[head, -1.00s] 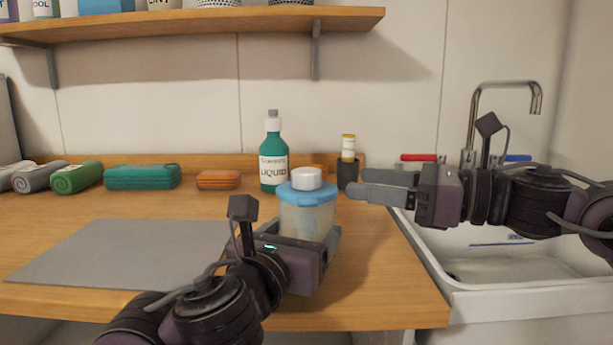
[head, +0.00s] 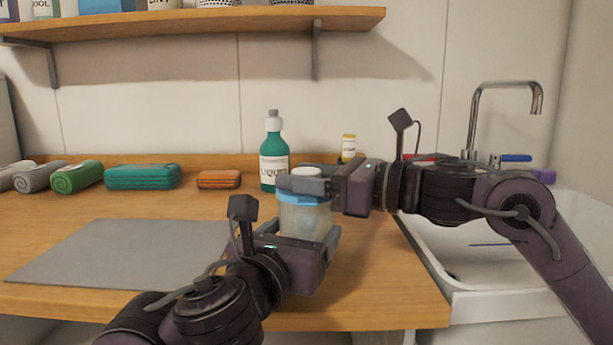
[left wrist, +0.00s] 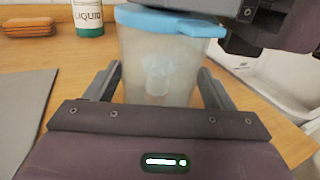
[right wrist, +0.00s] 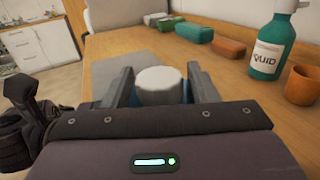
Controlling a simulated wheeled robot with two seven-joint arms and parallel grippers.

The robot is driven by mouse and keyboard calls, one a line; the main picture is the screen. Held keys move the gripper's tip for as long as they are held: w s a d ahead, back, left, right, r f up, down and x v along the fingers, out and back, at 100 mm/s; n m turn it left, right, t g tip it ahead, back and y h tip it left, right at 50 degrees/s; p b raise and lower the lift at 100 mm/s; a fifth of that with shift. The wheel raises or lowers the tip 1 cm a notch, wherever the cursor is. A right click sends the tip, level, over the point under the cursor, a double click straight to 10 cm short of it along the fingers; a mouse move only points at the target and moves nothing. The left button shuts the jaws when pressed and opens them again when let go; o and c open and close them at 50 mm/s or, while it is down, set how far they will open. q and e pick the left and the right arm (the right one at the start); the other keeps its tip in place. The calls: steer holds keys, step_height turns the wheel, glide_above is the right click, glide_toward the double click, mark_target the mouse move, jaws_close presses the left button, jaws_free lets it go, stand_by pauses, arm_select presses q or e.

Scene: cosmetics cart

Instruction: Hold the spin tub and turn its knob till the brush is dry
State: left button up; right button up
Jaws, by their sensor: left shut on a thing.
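The spin tub (head: 304,221) is a translucent cup with a blue lid (left wrist: 165,20) and a white knob (right wrist: 160,82) on top. It stands upright at the counter's front right. My left gripper (head: 308,238) is shut on the tub body, one finger on each side, as the left wrist view shows. My right gripper (head: 300,186) is at lid height, its open fingers on either side of the knob, with small gaps visible in the right wrist view. A pale blurred shape shows inside the tub; I cannot tell whether it is the brush.
A green liquid bottle (head: 273,160) stands close behind the tub. A grey mat (head: 125,253) lies left. The sink (head: 500,290) is right.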

steer(key=c, duration=0.7)
steer(key=shift+c, duration=0.2)
steer(key=shift+n+g, duration=0.4)
steer(key=shift+g, duration=0.2)
steer(key=n+g+y, duration=0.1)
steer(key=n+g, duration=0.2)
steer(key=g, duration=0.1)
steer(key=shift+g, duration=0.4)
steer(key=n+g, duration=0.1)
steer(key=g, duration=0.1)
steer(key=n+g, duration=0.2)
steer(key=g, duration=0.1)
steer(key=shift+a+n+g, duration=0.1)
steer(key=shift+n+g, duration=0.2)
steer(key=n+g+h, duration=0.2)
steer(key=n+g, duration=0.1)
steer(key=g, duration=0.1)
steer(key=shift+g, duration=0.4)
steer(key=shift+r+n+g+h, duration=0.15)
steer(key=shift+n+g+h, duration=0.95)
steer(key=shift+n+g, duration=0.35)
steer(key=shift+g+h, duration=0.25)
steer(key=shift+h, duration=0.05)
steer(key=shift+n, duration=0.25)
